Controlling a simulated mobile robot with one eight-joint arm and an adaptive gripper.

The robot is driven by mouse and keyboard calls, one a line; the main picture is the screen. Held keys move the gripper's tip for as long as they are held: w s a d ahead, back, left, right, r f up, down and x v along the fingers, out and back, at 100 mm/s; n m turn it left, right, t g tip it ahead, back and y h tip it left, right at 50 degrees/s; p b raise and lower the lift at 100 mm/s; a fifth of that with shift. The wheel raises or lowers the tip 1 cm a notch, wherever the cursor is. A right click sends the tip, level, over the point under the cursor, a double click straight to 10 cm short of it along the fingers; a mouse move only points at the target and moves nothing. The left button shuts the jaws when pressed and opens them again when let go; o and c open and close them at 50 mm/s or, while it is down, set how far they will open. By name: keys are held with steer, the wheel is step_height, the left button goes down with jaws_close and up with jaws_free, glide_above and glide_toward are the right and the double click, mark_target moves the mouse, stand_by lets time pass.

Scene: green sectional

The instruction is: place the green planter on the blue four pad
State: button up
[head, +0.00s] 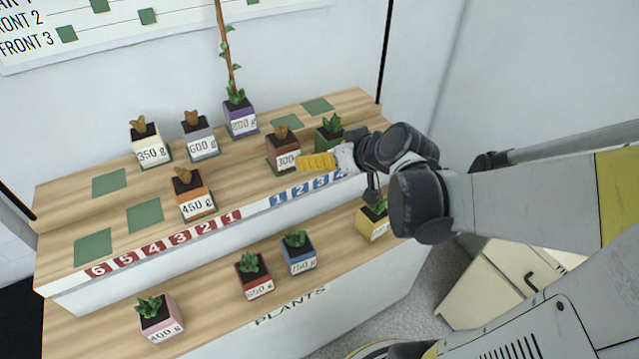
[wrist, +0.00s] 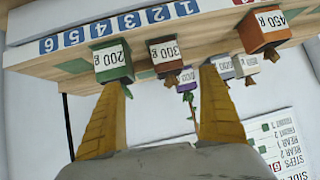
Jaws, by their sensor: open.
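The green planter (head: 328,138) holds a leafy plant and stands on the upper wooden shelf, behind my gripper in the head view. In the wrist view, which is upside down, the green planter (wrist: 113,62) shows a 200 g label, and one finger covers its plant. My gripper (wrist: 165,92) is open, with nothing between its yellow fingers. In the head view my gripper (head: 303,162) is in front of the green planter's lower part. A blue 4 label (wrist: 99,29) is on the shelf edge near the planter. A green pad (wrist: 74,66) shows beside it.
The brown 300 g planter (head: 283,150) stands close beside my fingers. The purple 800 g planter (head: 239,118) with a tall stem is behind. Bare pads (head: 286,122) lie at the back. The yellow planter (head: 372,222) stands on the lower shelf beneath my arm.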

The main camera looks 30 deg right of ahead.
steer(key=s+a+r+g, duration=0.1)
steer(key=s+a, duration=0.3)
steer(key=s, duration=0.3)
steer(key=s+a+r+g+h, duration=0.1)
steer(key=s+a+g, duration=0.1)
steer(key=s+a, duration=0.3)
steer(key=shift+s+m+g+h, duration=0.3)
steer(key=shift+s, duration=0.65)
